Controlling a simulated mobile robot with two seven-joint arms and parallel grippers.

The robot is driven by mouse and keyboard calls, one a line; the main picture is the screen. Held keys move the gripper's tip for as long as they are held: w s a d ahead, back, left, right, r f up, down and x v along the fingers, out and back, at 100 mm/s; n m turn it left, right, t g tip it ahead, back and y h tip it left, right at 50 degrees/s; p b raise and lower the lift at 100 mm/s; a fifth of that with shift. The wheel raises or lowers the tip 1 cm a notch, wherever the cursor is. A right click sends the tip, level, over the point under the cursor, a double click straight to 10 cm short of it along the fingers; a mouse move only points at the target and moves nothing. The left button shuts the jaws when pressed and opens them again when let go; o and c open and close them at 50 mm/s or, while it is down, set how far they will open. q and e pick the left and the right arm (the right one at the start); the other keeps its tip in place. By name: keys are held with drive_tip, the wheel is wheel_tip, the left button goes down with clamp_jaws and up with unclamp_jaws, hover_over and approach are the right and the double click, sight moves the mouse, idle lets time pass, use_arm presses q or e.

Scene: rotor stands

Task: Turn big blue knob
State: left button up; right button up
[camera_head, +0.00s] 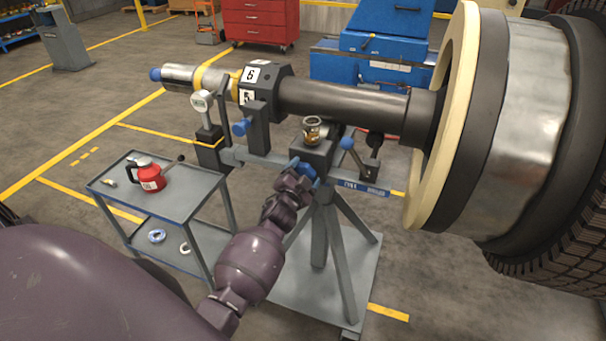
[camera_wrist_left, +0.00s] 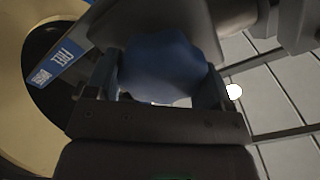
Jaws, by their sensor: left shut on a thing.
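The big blue knob (camera_wrist_left: 165,68) fills the space between the fingers in the left wrist view. It is a dark blue, lobed knob. In the head view it shows as a blue patch (camera_head: 308,171) on the front of the rotor stand (camera_head: 312,151), partly hidden by my gripper. My left gripper (camera_head: 298,170) reaches it from the front and is shut on it. In the left wrist view the two fingers (camera_wrist_left: 165,90) lie on either side of the knob. My right gripper is not in view.
Smaller blue knobs (camera_head: 240,127) (camera_head: 347,143) sit on the stand near my left gripper. A brass-coloured cup-like part (camera_head: 312,128) stands just above. A long shaft (camera_head: 340,103) with a large wheel (camera_head: 533,130) spans the stand. A grey cart (camera_head: 190,190) with a red can (camera_head: 151,176) stands left.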

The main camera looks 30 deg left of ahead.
use_arm(q)
drive_tip(key=m, duration=0.2)
drive_tip(key=shift+f+m, duration=0.1)
drive_tip(key=shift+m, duration=0.3)
drive_tip(key=shift+m+b, duration=0.3)
drive_tip(key=shift+m, duration=0.4)
drive_tip(key=shift+f+m, duration=0.1)
drive_tip(key=shift+m, duration=0.6)
drive_tip(key=shift+d+m, duration=0.1)
drive_tip(key=shift+m, duration=0.6)
drive_tip(key=o, duration=0.9)
